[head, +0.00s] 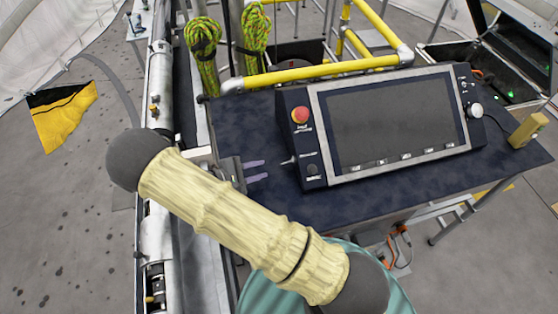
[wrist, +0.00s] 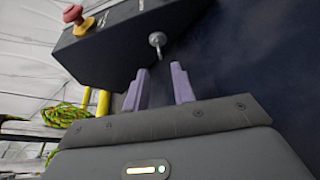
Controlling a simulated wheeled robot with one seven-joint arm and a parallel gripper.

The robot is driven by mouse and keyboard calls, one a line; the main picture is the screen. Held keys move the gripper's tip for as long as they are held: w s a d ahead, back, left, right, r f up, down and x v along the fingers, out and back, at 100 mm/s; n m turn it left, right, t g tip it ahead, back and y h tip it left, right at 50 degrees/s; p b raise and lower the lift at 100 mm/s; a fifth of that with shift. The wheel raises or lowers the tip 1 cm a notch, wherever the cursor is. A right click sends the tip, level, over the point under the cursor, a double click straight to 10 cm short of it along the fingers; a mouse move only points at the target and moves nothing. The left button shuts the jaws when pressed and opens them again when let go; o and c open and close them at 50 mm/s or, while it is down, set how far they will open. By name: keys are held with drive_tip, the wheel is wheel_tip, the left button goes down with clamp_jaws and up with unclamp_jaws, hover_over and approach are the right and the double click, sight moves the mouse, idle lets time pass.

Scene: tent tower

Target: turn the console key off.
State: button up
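The console (head: 392,125) is a dark box with a large screen, standing on a dark table. Its key (head: 289,161) is a small silver piece sticking out of the left side panel, below the red button. In the wrist view the key (wrist: 157,41) shows as a rounded metal head on the console's edge. My gripper (head: 262,170) is just left of the key and points at it. In the wrist view my gripper (wrist: 161,77) has its two lilac fingers apart and empty. The key is beyond the fingertips, roughly in line with the gap, not touched.
A red stop button (head: 299,114) sits above the key on the console's panel. The dark table (head: 330,207) is bare in front of the console. A tan block (head: 527,130) stands at its right end. Yellow rails (head: 320,71) and green ropes (head: 204,50) are behind.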

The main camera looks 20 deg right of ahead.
sight(279, 171)
drive_tip(key=p+x, duration=0.2)
drive_tip(key=x, duration=0.5)
drive_tip(key=shift+w+d+r, duration=0.1)
drive_tip(key=shift+w, duration=0.05)
drive_tip(key=shift+w+d+f, duration=0.2)
drive_tip(key=shift+d+f, duration=0.1)
drive_tip(key=shift+d, duration=0.1)
drive_tip(key=shift+c, duration=0.3)
drive_tip(key=shift+s+a, duration=0.1)
clamp_jaws()
